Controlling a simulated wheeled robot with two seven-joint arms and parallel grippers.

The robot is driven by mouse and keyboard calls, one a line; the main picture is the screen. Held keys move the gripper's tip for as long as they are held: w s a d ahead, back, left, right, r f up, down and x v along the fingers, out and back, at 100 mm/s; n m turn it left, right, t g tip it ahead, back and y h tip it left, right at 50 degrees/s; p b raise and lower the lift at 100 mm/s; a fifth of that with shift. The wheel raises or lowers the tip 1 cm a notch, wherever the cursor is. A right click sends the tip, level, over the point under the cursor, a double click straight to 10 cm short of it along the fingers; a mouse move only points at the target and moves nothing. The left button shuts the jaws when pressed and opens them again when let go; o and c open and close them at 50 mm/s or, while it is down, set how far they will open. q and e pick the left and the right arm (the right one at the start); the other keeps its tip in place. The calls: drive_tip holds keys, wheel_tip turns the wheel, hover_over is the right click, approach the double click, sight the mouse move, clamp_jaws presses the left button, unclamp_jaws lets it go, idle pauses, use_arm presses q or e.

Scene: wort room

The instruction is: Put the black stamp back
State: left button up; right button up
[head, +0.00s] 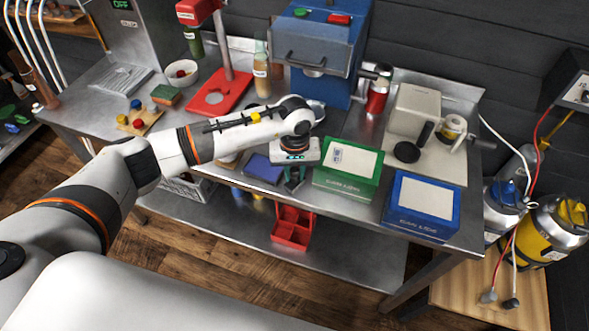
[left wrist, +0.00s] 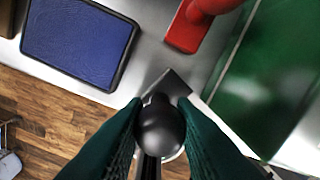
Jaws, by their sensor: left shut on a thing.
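My left gripper (head: 294,184) hangs at the front edge of the steel table, between the blue ink pad (head: 262,169) and the green box (head: 347,165). In the left wrist view its green fingers (left wrist: 160,130) are shut on the black stamp (left wrist: 160,126), around its round knob. The stamp's dark base shows just beyond the knob; I cannot tell whether it touches the table. In the head view the gripper mostly hides the stamp. The ink pad (left wrist: 78,42) lies to the upper left in the wrist view. My right gripper is not in view.
A red object (left wrist: 192,25) stands close to the stamp, beside the green box (left wrist: 275,90). A blue box (head: 422,205) stands further right. A blue machine (head: 318,50) stands behind. A red bin (head: 292,228) sits on the lower shelf.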

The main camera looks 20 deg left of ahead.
sight(294, 169)
use_arm(q)
drive_tip(key=shift+f+b, duration=0.2)
drive_tip(key=shift+b, duration=0.1)
drive_tip(key=o, duration=0.8)
drive_tip(key=shift+r, duration=0.1)
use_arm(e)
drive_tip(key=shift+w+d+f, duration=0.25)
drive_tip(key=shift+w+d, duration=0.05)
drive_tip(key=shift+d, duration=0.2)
use_arm(q)
drive_tip(key=shift+r, duration=0.35)
wheel_tip(294, 169, up, 11)
drive_tip(key=b, duration=0.2)
drive_tip(key=shift+f+b, duration=0.2)
drive_tip(key=shift+b, duration=0.2)
drive_tip(key=shift+r, duration=0.5)
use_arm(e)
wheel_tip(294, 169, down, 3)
